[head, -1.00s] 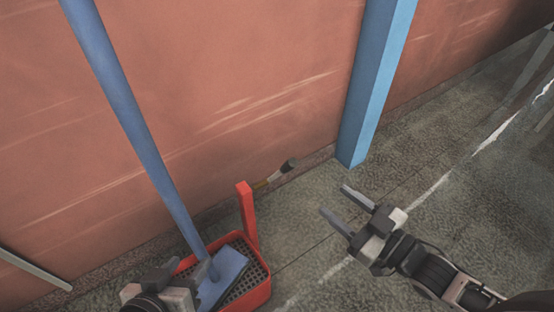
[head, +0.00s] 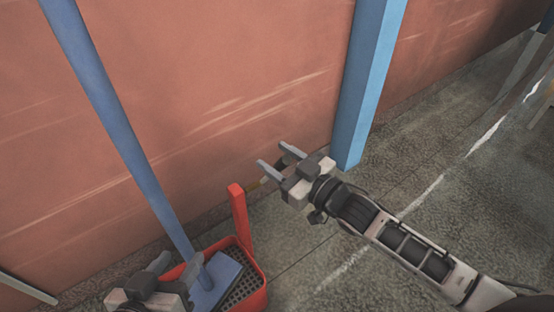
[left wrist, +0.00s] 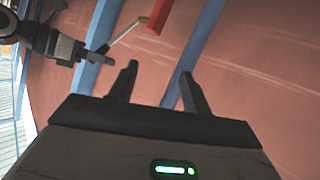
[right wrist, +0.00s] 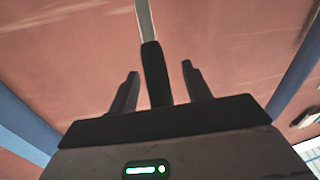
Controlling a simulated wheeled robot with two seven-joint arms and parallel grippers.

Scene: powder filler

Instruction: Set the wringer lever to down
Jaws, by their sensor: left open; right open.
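The wringer lever (head: 252,184) reaches out from the top of the red post (head: 240,215) on the red bucket (head: 262,296), slanting up and right in the head view. My right gripper (head: 275,156) is open at its outer end and hides much of it. In the right wrist view the lever's dark grip (right wrist: 154,80) shows between the two spread fingers; contact cannot be told. The left wrist view shows the lever (left wrist: 128,30) running from the red post to my right gripper. My left gripper (head: 177,264) is open and empty, low beside the bucket.
A blue pole (head: 125,130) with a flat blue mop head (head: 222,278) stands in the bucket. A reddish wall (head: 250,90) is close behind, with a blue post (head: 365,90) right of the lever.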

